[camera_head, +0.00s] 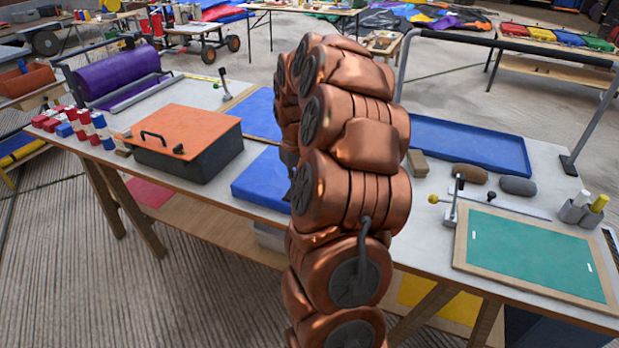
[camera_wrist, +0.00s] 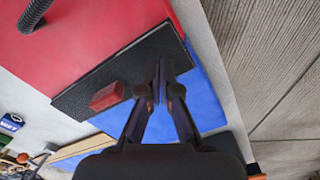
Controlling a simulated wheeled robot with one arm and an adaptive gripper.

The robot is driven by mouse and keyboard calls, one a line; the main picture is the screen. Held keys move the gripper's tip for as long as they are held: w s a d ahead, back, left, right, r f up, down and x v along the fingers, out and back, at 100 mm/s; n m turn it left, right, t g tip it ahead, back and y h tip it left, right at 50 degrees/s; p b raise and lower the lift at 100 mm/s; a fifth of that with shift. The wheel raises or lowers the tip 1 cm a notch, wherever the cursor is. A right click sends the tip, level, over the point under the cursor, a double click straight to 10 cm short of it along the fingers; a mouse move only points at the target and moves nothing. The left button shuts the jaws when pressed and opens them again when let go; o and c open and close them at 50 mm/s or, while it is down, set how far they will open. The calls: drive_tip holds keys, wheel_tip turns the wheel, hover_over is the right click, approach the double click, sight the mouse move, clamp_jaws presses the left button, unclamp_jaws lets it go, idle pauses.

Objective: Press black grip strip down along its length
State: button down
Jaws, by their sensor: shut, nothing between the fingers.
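The black grip strip (camera_wrist: 135,62) shows in the wrist view as a dark textured band running diagonally, between a red sheet (camera_wrist: 80,45) and a blue sheet (camera_wrist: 207,100). A small red block (camera_wrist: 107,96) lies on the strip left of my fingertips. My gripper (camera_wrist: 161,68) is shut and empty, its tips over the strip toward its upper right end. I cannot tell if they touch it. In the head view my copper arm hides the gripper and the strip; part of the blue sheet (camera_head: 262,182) shows left of the arm.
The worktable (camera_head: 225,200) also bears a dark box with an orange lid (camera_head: 185,130), a purple roll (camera_head: 118,72), a blue tray (camera_head: 470,145) and a green board (camera_head: 535,248). A grey metal frame (camera_head: 590,120) rises at the right. Ribbed floor (camera_wrist: 280,70) lies beyond the table edge.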

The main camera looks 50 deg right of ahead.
drive_tip(key=shift+f, duration=0.7)
idle(0.5)
drive_tip(key=shift+r+p, duration=0.4)
drive_tip(key=shift+r, duration=2.6)
